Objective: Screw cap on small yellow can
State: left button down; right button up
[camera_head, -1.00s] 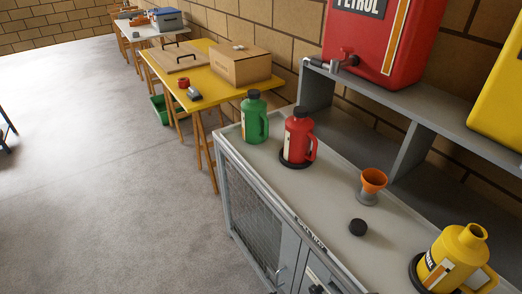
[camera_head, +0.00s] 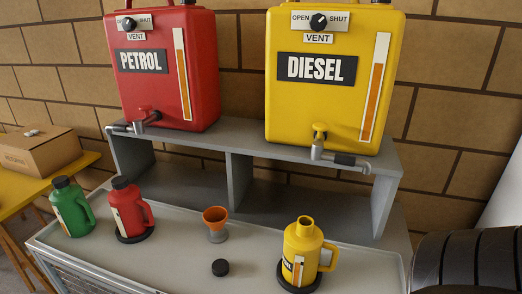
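The small yellow can (camera_head: 300,256) stands upright on a dark round pad at the right of the grey bench top, its neck open and its handle to the right. A black cap (camera_head: 220,268) lies on the bench top to the left of the can, apart from it. Neither of my grippers shows in the head view.
A green can (camera_head: 72,208) and a red can (camera_head: 129,208), both with dark caps, stand at the left of the bench (camera_head: 180,255). An orange funnel (camera_head: 215,219) sits in a grey holder. Red petrol (camera_head: 160,85) and yellow diesel (camera_head: 330,100) tanks stand on a raised shelf (camera_head: 240,140). Dark tyres (camera_head: 470,262) are at right.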

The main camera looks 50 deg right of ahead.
aim_at(304, 243)
jog(key=k, duration=1)
jog(key=u, duration=1)
jog(key=i, duration=0.8)
jog(key=z, duration=2.75)
jog(key=i, duration=0.5)
jog(key=z, duration=0.05)
